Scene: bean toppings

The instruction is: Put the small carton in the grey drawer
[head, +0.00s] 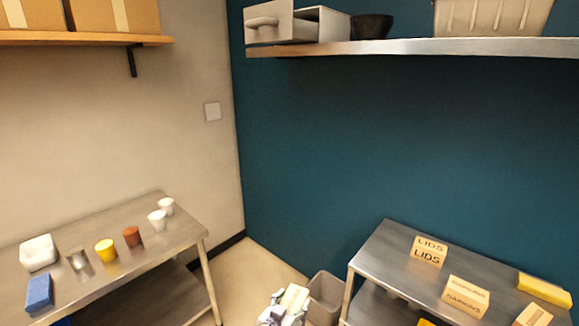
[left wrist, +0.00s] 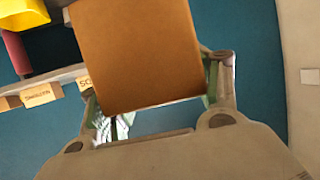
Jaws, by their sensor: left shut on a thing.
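The small carton (left wrist: 138,55) is a plain brown box that fills the upper middle of the left wrist view. My left gripper (left wrist: 152,88) is shut on it, with one finger on each side. My right gripper is not in view.
A dark bowl (head: 372,27) stands right of the drawer on the metal shelf (head: 420,48). The left table (head: 170,235) holds cups and a blue block. The right table (head: 385,262) holds labelled boxes.

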